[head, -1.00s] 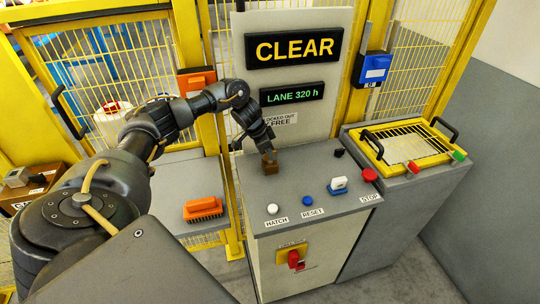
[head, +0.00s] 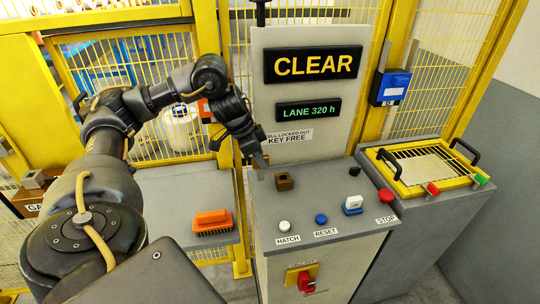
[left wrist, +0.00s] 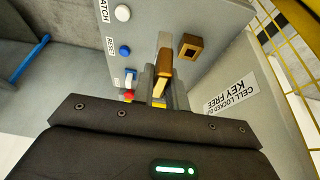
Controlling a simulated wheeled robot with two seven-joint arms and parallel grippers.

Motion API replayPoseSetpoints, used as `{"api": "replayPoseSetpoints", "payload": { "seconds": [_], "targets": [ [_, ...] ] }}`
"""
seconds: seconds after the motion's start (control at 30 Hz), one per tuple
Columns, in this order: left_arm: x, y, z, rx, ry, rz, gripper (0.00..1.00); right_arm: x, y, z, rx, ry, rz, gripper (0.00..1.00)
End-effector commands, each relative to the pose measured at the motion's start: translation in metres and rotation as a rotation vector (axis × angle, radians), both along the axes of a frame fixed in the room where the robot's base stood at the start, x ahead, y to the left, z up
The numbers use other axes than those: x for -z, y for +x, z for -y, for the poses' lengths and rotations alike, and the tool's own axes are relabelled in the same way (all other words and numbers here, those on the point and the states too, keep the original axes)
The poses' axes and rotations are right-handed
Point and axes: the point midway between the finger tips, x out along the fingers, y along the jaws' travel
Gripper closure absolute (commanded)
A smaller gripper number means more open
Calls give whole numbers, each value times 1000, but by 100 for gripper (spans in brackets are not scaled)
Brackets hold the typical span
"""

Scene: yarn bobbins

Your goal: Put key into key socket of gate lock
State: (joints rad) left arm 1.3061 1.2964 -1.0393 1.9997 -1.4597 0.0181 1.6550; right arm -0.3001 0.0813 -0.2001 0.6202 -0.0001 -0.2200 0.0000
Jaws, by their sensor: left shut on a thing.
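My left gripper (head: 258,158) is above the grey console, a little left of and above a small brown block with a dark square opening (head: 284,181). In the left wrist view its fingers (left wrist: 162,98) are shut on a narrow brown and tan piece, which looks like the key (left wrist: 163,75). The brown block (left wrist: 188,47) stands apart beside it there, its opening showing. The key is too small to make out in the head view. An orange-red box (head: 206,110) on the gate post is partly hidden by my arm; I cannot tell whether it is the gate lock. My right gripper is out of view.
The console (head: 330,190) carries a white, a blue and a red button and a blue-white switch. An orange brush (head: 212,221) lies on the grey shelf at left. A sign panel (head: 312,135) stands behind. Yellow mesh fencing (head: 130,150) closes the back.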

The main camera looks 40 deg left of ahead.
Motion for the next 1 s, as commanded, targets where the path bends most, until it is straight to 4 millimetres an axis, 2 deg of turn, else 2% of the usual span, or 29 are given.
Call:
{"api": "replayPoseSetpoints", "payload": {
  "seconds": [0.13,0.37,1.0],
  "targets": [
    [-5,-10,1,1,1,1,100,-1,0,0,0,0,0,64],
    [-7,-13,2,0,0,0,100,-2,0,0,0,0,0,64],
    [-36,-13,2,0,0,0,100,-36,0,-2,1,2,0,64]
  ]
}}
